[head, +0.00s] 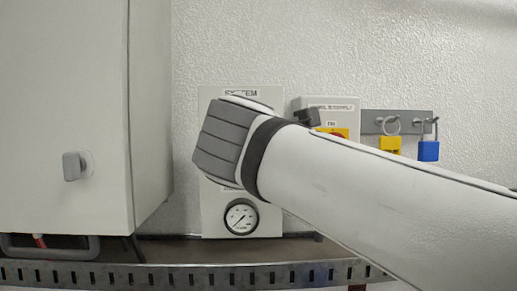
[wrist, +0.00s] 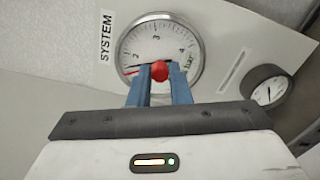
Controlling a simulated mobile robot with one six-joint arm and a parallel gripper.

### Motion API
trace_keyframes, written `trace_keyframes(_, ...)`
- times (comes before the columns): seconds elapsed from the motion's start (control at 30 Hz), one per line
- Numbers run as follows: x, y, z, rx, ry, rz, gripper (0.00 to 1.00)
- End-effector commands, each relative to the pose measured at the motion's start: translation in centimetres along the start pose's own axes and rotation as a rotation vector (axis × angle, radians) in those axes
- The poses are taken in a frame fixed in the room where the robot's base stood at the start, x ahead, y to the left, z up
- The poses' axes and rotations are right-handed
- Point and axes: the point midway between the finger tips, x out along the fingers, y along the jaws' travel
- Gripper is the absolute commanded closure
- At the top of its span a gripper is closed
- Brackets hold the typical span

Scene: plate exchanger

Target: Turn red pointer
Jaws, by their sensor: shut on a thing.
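The large round gauge (wrist: 158,42) on the SYSTEM panel shows in the wrist view, with its dial tilted in the picture. The red pointer (wrist: 160,70) has a round red knob at the dial's lower middle, and a thin red needle reaches left from it. My gripper (wrist: 160,80) is shut on this knob, with one blue finger on each side. The lower part of the dial is hidden behind the fingers. In the head view my arm covers the large gauge, the red pointer and my fingers.
A smaller gauge (head: 241,217) sits low on the SYSTEM panel (head: 220,215). A grey cabinet (head: 60,110) with a knob (head: 74,166) stands left. A switch box (head: 335,103) and a rack with yellow (head: 390,144) and blue (head: 428,151) padlocks are right. A perforated metal rail (head: 190,276) runs below.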

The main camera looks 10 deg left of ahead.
Motion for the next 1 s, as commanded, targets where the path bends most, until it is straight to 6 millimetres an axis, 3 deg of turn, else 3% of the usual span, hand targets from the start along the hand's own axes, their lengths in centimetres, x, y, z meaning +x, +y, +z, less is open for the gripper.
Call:
trace_keyframes(0.73,0.03,-0.08,-0.06,0.083,0.000,-0.003,1.00)
trace_keyframes(0.77,0.03,-0.08,-0.07,0.083,0.000,-0.003,0.80)
trace_keyframes(1.0,0.01,-0.03,-0.07,0.083,0.000,-0.001,0.61)
